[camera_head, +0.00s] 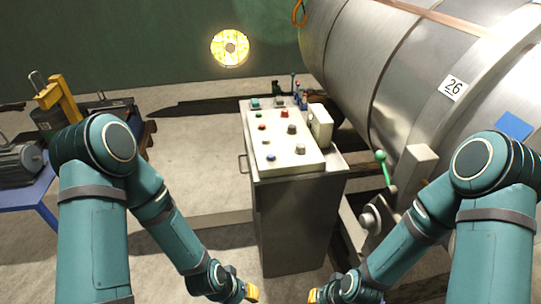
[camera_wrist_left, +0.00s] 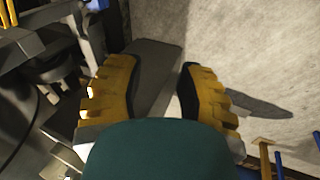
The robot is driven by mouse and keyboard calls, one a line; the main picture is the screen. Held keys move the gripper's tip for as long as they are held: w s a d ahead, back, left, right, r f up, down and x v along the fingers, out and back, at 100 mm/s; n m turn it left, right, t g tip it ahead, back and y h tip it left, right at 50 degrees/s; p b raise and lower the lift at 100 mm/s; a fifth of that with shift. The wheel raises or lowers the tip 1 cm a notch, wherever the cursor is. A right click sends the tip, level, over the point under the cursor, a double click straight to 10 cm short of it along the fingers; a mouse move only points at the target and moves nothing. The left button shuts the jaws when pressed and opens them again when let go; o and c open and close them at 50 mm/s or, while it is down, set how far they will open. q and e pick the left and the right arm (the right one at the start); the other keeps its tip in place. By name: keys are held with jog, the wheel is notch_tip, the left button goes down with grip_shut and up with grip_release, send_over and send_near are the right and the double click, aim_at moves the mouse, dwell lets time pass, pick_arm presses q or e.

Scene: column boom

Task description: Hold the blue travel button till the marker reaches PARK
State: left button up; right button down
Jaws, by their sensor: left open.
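A blue button (camera_head: 271,157) sits at the near left of the sloped control panel (camera_head: 289,150) on a grey metal cabinet. No marker or PARK label can be made out. My left gripper (camera_head: 250,292) is low at the bottom of the head view, in front of the cabinet and well below the panel. In the left wrist view its yellow fingers (camera_wrist_left: 160,80) stand apart with nothing between them. My right gripper (camera_head: 314,296) is at the bottom edge to its right, mostly cut off, so its jaws cannot be judged. Both are apart from the button.
The panel also carries red, green, dark and pale knobs, with a pale box (camera_head: 320,125) on its right. A large steel drum (camera_head: 410,75) and a green-knobbed lever (camera_head: 382,160) stand right of the cabinet. A motor (camera_head: 18,165) on a blue stand is left. Floor left of the cabinet is clear.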

pick_arm(q)
grip_shut()
dwell(1.0)
